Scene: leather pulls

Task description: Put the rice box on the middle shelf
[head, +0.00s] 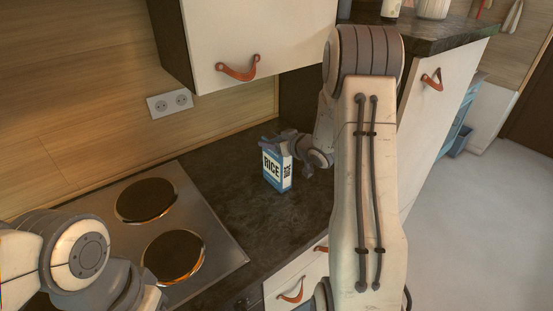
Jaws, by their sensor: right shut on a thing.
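The rice box (276,168) is a small white and blue carton with RICE on its front. It is upright over the dark countertop, right of the stove. I cannot tell whether its base touches the counter. My right gripper (283,143) is shut on the top part of the box, reaching it from behind and the right. My right forearm hides part of the counter and the space behind it. My left arm shows at the lower left, but its fingers are out of view. I cannot make out a middle shelf.
A white wall cabinet (258,40) with a leather pull hangs shut above the counter. A stove (198,204) with two round plates lies left of the box. A tall white panel (441,100) with a leather pull stands at the right. Bare floor (480,230) lies beyond.

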